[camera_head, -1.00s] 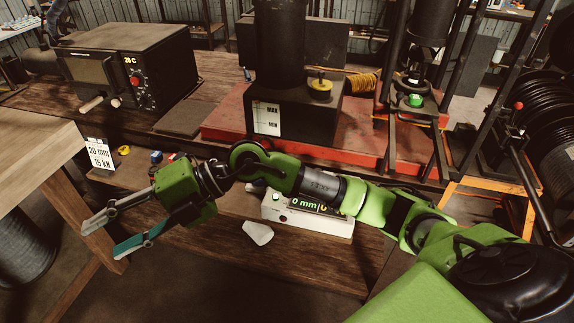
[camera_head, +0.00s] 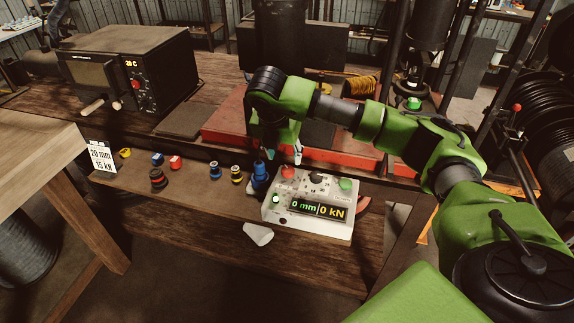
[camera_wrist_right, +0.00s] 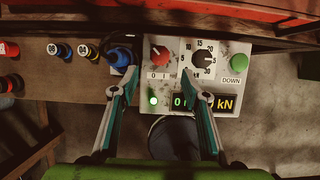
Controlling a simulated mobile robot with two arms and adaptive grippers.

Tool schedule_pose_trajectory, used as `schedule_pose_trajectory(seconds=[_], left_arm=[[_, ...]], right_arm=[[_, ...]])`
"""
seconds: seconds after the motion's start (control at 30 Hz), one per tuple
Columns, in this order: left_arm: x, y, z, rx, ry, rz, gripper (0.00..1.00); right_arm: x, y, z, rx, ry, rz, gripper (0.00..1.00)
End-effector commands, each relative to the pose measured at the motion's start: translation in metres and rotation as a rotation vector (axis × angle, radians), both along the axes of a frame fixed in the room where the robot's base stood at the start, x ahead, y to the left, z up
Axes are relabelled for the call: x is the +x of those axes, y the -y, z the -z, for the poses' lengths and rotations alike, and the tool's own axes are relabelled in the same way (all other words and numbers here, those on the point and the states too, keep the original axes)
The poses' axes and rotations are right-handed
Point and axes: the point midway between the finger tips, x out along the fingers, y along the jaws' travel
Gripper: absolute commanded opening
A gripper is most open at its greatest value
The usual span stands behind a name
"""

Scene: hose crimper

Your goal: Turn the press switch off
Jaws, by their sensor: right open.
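The control box (camera_head: 310,229) of the press stands on the lower wooden shelf, with a lit display reading 0 mm and 0 kN. Its red rotary switch (camera_head: 288,172) is at the box's back left; it also shows in the right wrist view (camera_wrist_right: 160,53), above the marks 0 and I. I cannot tell which mark it points to. A green lamp (camera_wrist_right: 153,99) below it is lit. My right gripper (camera_head: 284,156) is open and empty, pointing down over the box. My left gripper is not in view.
A black dial (camera_wrist_right: 203,59) and a green DOWN button (camera_wrist_right: 239,62) sit right of the switch. A blue fitting (camera_head: 259,176) stands close left of the box, with several coloured fittings further left. The red press base (camera_head: 222,127) is behind.

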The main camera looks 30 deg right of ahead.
Motion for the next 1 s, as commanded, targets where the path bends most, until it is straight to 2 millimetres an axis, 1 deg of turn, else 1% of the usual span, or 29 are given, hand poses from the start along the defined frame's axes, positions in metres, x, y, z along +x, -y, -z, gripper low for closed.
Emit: schedule_pose_trajectory(seconds=[0.03, 0.2, 0.4, 0.5, 0.6, 0.87, 0.9, 0.97, 1.0], left_arm=[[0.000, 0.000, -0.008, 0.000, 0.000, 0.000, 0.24], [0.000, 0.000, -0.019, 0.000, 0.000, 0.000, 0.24], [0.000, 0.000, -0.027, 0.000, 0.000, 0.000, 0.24], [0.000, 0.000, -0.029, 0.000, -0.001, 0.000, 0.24], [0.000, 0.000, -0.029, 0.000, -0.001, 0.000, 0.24], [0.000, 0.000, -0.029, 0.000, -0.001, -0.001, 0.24], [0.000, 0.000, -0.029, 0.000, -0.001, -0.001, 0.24], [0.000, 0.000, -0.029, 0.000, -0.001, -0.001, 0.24], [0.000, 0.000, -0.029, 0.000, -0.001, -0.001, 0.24]], right_arm=[[0.001, 0.005, 0.008, -0.002, -0.006, 0.002, 0.42], [0.011, 0.014, 0.042, 0.001, -0.005, -0.001, 0.42], [0.019, 0.022, 0.070, 0.001, -0.003, -0.001, 0.42], [0.021, 0.025, 0.078, 0.001, -0.002, -0.002, 0.42], [0.022, 0.026, 0.082, 0.001, 0.000, -0.004, 0.42], [0.022, 0.026, 0.084, 0.001, 0.000, -0.004, 0.42], [0.022, 0.026, 0.083, 0.001, 0.000, -0.004, 0.32], [0.022, 0.026, 0.083, 0.001, 0.000, -0.004, 0.16], [0.022, 0.026, 0.083, 0.001, 0.000, -0.004, 0.06]])
